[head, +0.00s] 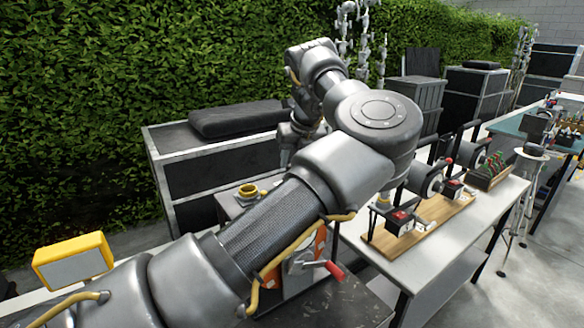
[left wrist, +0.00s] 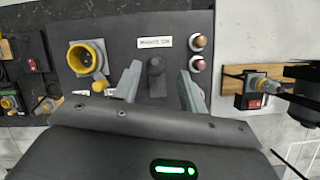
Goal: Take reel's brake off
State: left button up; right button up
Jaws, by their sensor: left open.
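In the head view the reel (head: 304,262) stands low behind my left arm, with an orange side and a red crank handle (head: 330,269); the arm hides much of it. In the left wrist view a dark panel (left wrist: 120,30) carries a short black lever or knob (left wrist: 156,76) below a white label (left wrist: 155,42), whose small text I cannot read surely. My left gripper (left wrist: 158,88) is open, with one finger on each side of the black lever and gaps between. In the head view its fingers are hidden by the arm. My right gripper is in neither view.
A yellow-rimmed socket (left wrist: 84,57) is left of the lever, and two copper-coloured round parts (left wrist: 198,50) are to its right. A bench (head: 440,262) with a wooden board of devices (head: 425,220) stands to the right. Black cases (head: 205,170) stand before the hedge.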

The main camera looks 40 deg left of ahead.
pick_arm(q)
jog(key=x, duration=0.3)
jog(key=shift+s+a+p, duration=0.3)
jog(key=shift+p, duration=0.05)
jog(key=shift+w+f, duration=0.15)
jog(key=shift+f, duration=0.25)
jog(key=shift+c, duration=0.3)
grip_shut()
